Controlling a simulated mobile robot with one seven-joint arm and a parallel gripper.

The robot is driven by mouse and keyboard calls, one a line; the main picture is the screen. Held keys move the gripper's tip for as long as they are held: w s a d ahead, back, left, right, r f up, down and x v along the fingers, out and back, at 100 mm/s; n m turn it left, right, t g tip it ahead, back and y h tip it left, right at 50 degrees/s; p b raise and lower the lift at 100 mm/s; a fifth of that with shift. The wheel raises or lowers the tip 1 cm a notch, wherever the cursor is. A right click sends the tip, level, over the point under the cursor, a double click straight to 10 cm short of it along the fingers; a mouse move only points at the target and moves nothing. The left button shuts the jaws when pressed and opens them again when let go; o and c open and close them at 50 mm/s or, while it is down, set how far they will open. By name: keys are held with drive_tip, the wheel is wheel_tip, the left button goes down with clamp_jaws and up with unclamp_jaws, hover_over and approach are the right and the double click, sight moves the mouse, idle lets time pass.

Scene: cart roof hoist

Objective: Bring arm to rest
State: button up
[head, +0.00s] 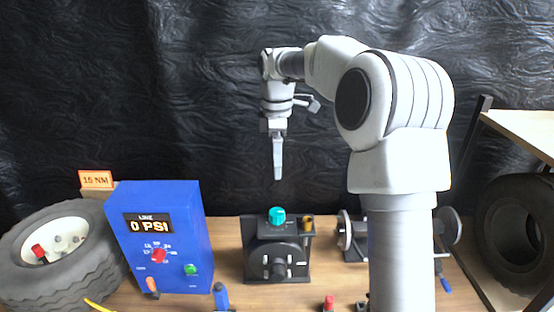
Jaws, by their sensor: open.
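My gripper (278,160) hangs from my bent white arm, pointing straight down. It is open and empty, in the air in front of the black wall covering. It is above the black fixture (258,262) with the teal knob (277,216), clear of it by a visible gap. In this side-on view the fingers overlap, so the space between them is hidden. My arm hides part of the bench behind it.
A blue box (178,262) reading "0 PSI" stands left of the fixture, beside a tyre (60,270) and a "15 NM" sign (96,180). A metal device (354,238) stands right, partly behind my arm. A shelf (525,128) with another tyre (515,230) is at far right.

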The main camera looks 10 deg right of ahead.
drive_tip(key=s+r+m+t+h, duration=0.1)
drive_tip(key=s+r+m, duration=0.2)
drive_tip(key=s, duration=0.4)
drive_tip(key=s+r+m+t, duration=0.1)
drive_tip(key=s+r+m, duration=0.3)
drive_tip(key=s, duration=0.3)
drive_tip(key=s+f+m+t, duration=0.1)
drive_tip(key=s+m, duration=0.3)
drive_tip(key=s, duration=0.4)
drive_tip(key=s+f+m+t+y, duration=0.1)
drive_tip(key=s+f+m+t, duration=0.1)
drive_tip(key=s+m, duration=0.3)
drive_tip(key=s+f, duration=0.1)
drive_tip(key=s, duration=0.3)
drive_tip(key=shift+s+f+t, duration=0.15)
drive_tip(key=shift+f+t, duration=0.15)
drive_tip(key=shift+f, duration=0.05)
